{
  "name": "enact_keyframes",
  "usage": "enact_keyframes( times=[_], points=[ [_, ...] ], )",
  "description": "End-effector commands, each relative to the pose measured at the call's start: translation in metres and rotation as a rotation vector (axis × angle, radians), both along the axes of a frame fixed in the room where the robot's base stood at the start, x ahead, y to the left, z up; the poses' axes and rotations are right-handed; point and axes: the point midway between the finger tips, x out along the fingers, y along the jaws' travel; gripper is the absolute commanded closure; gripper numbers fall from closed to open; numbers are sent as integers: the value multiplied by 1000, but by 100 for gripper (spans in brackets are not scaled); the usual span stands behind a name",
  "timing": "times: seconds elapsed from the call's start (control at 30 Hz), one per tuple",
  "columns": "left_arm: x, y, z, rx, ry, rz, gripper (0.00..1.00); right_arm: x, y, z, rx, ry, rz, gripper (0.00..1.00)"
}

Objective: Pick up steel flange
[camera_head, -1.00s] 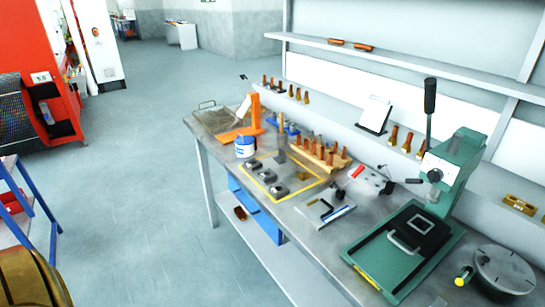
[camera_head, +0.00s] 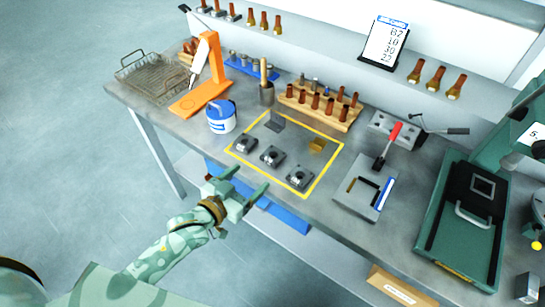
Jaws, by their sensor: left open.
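Three dark grey steel pieces with round raised hubs, which look like steel flanges, lie in a slanting row inside a yellow outline (camera_head: 331,168) on the bench. One flange (camera_head: 246,145) is at the left, one (camera_head: 271,157) in the middle and one (camera_head: 299,178) at the right front. My left gripper (camera_head: 246,182) is open and empty, at the bench's front edge, just in front of the row. It appears apart from the flanges. My right gripper is not in view.
Inside the outline also stand a grey angle bracket (camera_head: 275,122) and a brass block (camera_head: 317,146). A white-and-blue tub (camera_head: 221,118) is left, with an orange stand (camera_head: 201,98) behind. A wooden rack (camera_head: 320,112) is behind; a red-handled clamp fixture (camera_head: 366,190) is right.

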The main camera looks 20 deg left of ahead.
Motion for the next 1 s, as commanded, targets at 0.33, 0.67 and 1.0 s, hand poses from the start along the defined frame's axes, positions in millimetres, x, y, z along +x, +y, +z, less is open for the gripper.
enact_keyframes(
  times=[0.33,0.67,1.0],
  points=[
    [53,-19,-13,1,2,1,23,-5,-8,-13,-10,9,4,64],
    [97,-30,-20,2,1,1,23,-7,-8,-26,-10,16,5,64],
    [103,-32,-20,2,1,1,31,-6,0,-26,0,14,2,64]
  ],
)
